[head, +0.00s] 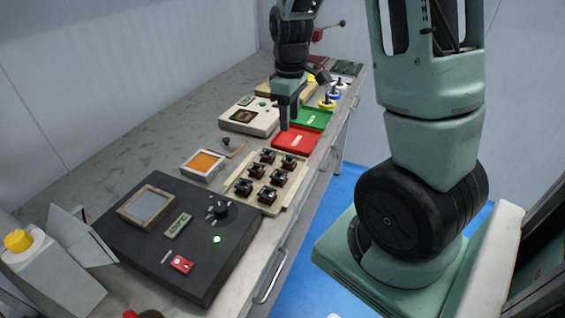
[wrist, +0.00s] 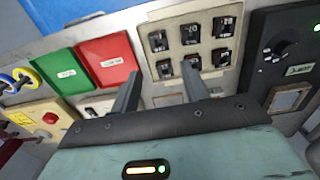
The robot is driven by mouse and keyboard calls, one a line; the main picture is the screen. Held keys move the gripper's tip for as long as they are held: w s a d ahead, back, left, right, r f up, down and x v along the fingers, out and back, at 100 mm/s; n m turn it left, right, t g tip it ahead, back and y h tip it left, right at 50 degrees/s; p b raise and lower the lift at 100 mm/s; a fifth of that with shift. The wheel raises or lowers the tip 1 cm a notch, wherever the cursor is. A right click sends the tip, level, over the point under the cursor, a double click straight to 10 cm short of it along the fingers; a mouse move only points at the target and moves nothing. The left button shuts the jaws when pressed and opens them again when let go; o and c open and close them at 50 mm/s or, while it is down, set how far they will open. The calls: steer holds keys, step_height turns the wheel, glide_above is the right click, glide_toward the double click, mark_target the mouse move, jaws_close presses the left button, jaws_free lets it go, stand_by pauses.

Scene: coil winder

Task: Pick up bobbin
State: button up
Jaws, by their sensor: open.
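Several dark bobbins, one of them the upper right one (head: 289,162), sit in two columns on a beige tray (head: 240,186) at the bench's front edge. In the wrist view the bobbins, such as one near the fingers (wrist: 193,62), show beyond my fingertips on the tray (wrist: 176,58). My gripper (head: 289,122) points down over the area of the red tray, beyond the bobbins in the head view. In the wrist view my gripper's two fingers (wrist: 160,82) are apart with nothing held between them.
A red tray (head: 294,139) and a green tray (head: 313,119) lie beyond the bobbin tray. A black winder unit (head: 150,245) with a lit green lamp stands nearer. An orange-topped box (head: 203,163) and a white instrument (head: 248,117) stand left. The back left bench is bare.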

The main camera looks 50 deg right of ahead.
glide_above(289, 157)
steer(key=a, duration=0.1)
steer(key=f, duration=0.8)
steer(key=shift+s, duration=0.4)
steer(key=shift+d+f, duration=0.15)
steer(key=shift+f, duration=2.75)
steer(key=c, duration=0.7)
